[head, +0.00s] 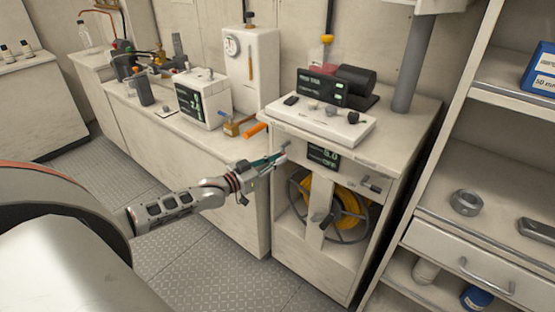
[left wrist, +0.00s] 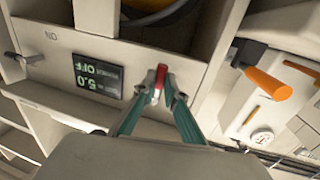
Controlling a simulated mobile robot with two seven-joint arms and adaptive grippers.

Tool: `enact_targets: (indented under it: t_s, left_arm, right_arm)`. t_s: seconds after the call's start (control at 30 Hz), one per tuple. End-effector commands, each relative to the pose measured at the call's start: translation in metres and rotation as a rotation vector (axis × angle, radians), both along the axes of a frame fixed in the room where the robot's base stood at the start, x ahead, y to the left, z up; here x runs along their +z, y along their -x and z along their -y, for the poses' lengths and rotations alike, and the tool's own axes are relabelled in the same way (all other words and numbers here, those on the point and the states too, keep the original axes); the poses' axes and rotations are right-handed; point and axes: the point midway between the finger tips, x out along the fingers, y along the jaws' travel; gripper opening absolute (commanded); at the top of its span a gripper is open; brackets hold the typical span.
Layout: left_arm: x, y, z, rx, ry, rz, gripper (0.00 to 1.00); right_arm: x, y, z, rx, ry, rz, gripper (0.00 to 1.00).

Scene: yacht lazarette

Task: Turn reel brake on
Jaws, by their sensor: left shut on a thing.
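The reel cabinet (head: 312,262) has a front panel with a small display (head: 322,155). In the left wrist view the panel appears upside down, and its display (left wrist: 98,76) reads 5.0 and OFF. A small lever with a red tip (left wrist: 161,72) and pale shaft stands beside this display. My left gripper (head: 280,157) is at the panel's left end in the head view. Its teal fingers (left wrist: 160,98) are shut on the lever, one on each side of it. The yellow reel (head: 350,207) sits in the opening below. My right gripper is not in view.
A grey handle (head: 371,184) sticks out at the panel's other end. A white tray with knobs (head: 318,122) lies on the cabinet top. An orange handle (head: 254,130) juts from the counter beside my left gripper. Shelves (head: 475,195) stand at the right.

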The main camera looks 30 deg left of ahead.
Motion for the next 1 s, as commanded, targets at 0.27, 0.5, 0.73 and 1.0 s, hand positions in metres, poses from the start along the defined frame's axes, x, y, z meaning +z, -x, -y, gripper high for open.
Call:
enact_targets:
  t_s: [0.27, 0.5, 0.73, 1.0]
  left_arm:
    - [0.000, 0.000, 0.003, 0.000, 0.067, -0.004, 0.00]
    - [0.001, 0.001, 0.010, -0.001, 0.235, -0.018, 0.00]
    - [0.003, 0.001, 0.018, 0.000, 0.451, -0.034, 0.00]
    - [0.008, 0.002, 0.027, 0.000, 0.706, -0.056, 0.00]
  right_arm:
    - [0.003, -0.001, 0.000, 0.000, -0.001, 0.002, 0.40]
    - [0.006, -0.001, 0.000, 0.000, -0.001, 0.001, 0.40]
    - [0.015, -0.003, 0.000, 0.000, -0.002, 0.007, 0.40]
    - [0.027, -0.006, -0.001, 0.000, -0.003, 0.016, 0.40]
